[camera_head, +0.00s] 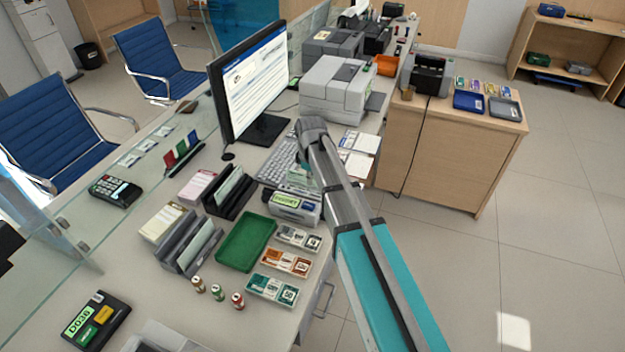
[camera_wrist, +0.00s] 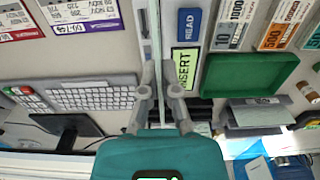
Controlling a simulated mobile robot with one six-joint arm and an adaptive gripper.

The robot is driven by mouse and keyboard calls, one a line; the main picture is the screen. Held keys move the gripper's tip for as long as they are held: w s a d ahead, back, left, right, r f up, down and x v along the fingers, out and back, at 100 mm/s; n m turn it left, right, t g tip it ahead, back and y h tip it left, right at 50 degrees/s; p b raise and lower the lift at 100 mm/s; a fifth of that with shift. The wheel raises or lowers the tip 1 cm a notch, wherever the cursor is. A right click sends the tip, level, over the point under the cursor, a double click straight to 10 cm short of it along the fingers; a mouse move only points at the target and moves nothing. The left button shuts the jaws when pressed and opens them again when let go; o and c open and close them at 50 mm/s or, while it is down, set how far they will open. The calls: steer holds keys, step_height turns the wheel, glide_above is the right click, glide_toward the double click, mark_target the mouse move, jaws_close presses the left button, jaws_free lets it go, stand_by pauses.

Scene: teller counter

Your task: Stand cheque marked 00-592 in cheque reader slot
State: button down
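My gripper (camera_wrist: 160,92) is shut on a thin pale-green cheque (camera_wrist: 157,35), seen edge-on between the fingers in the wrist view. Its number cannot be read. In the head view a greenish face of the cheque (camera_head: 298,177) shows under the end of my arm, over the cheque reader (camera_head: 297,207). The reader has a green label; the wrist view shows its INSERT label (camera_wrist: 184,68) and blue READ label beside the cheque. The cheque lines up roughly along the reader. I cannot tell whether its lower edge is inside the slot. My arm hides part of this.
Other cheques (camera_wrist: 90,12) lie flat beyond the reader. A keyboard (camera_head: 281,160) and monitor (camera_head: 250,88) stand close on the far side. A green tray (camera_head: 222,254), banknote trays (camera_head: 272,289) and upright file holders (camera_head: 190,246) crowd the near side.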

mark_target(310, 191)
steer(key=shift+f+b, duration=3.15)
steer(key=shift+f, duration=0.15)
steer(key=c, duration=0.7)
jaws_free()
steer(key=shift+w+r, duration=0.1)
steer(key=shift+r, duration=0.15)
steer(key=shift+r+p, duration=3.25)
steer(key=shift+p, duration=0.2)
